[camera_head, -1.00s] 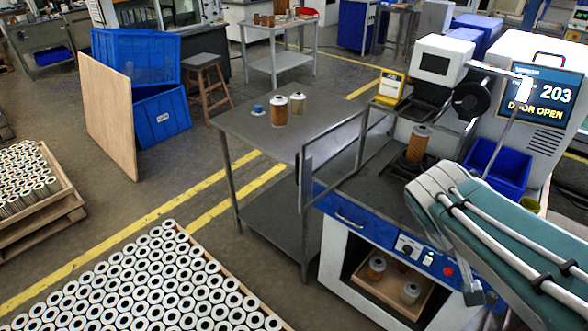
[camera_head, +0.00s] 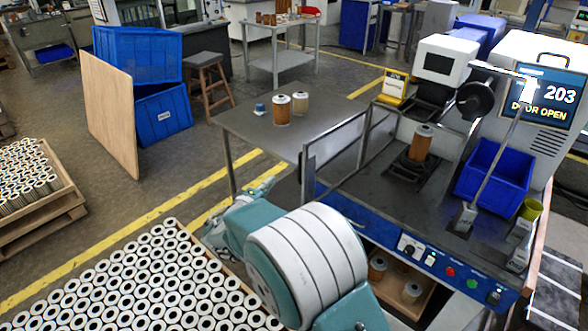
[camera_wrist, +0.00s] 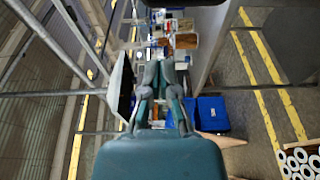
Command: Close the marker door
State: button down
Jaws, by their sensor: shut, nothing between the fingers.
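The marker door (camera_head: 335,145) is a clear panel in a grey metal frame. It stands open at the left side of the marking machine, beside the steel table. The machine's screen (camera_head: 545,98) reads "203" and "DOOR OPEN". A brown filter cartridge (camera_head: 421,142) stands upright inside the machine. In the head view my gripper (camera_head: 266,186) is left of the door and lower, in front of the steel table, partly hidden by my arm. In the wrist view my gripper (camera_wrist: 158,72) has its fingers together, with nothing seen between them.
Below my arm is a pallet of white-ended cartridges (camera_head: 130,275). A blue bin (camera_head: 495,170) sits on the machine's right. Blue crates (camera_head: 140,60) and a wooden board (camera_head: 108,115) stand at the left.

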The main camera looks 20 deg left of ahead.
jog(key=w, duration=1)
jog(key=d, duration=0.1)
jog(key=s+d, duration=0.1)
jog(key=d, duration=0.1)
jog(key=s+d, duration=0.1)
jog(key=shift+d+f, duration=0.1)
jog(key=shift+d, duration=0.1)
jog(key=shift+s+y, duration=0.15)
jog(key=shift+y, duration=0.15)
